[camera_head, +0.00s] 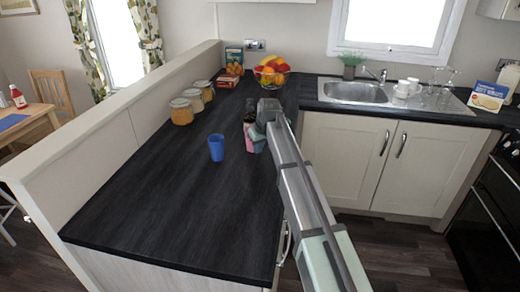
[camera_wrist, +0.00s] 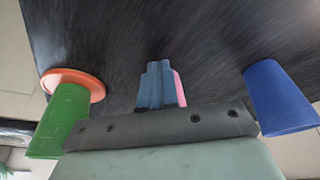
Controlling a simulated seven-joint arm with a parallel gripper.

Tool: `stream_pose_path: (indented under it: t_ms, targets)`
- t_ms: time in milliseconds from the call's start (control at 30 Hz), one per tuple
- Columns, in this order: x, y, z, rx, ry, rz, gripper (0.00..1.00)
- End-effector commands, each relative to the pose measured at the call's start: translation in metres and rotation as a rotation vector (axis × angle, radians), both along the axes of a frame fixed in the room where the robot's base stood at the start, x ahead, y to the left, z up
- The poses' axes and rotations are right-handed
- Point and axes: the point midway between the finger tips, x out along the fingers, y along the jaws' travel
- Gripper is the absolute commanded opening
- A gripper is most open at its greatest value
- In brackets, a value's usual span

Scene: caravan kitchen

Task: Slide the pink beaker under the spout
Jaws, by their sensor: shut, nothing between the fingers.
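The pink beaker (camera_head: 249,140) stands on the dark worktop, mostly hidden behind my gripper (camera_head: 257,131) in the head view. In the wrist view a pink strip of the beaker (camera_wrist: 180,88) shows just right of my gripper (camera_wrist: 160,66). The fingers are together with nothing between them, close beside the beaker; I cannot tell whether they touch it. A dark upright object (camera_head: 250,106) stands behind the beaker; I cannot make out a spout on it.
A blue cup (camera_head: 216,147) stands left of the beaker. Jars (camera_head: 181,111) and a fruit bowl (camera_head: 271,72) stand farther back. The near worktop is clear.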

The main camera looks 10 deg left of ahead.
Motion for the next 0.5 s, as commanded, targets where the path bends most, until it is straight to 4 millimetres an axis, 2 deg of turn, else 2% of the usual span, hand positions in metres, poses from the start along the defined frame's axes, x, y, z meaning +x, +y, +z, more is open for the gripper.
stream_pose_path:
  t_ms: [500]
  targets:
    - [0.017,0.014,0.0,0.0,0.0,0.0,0.0]
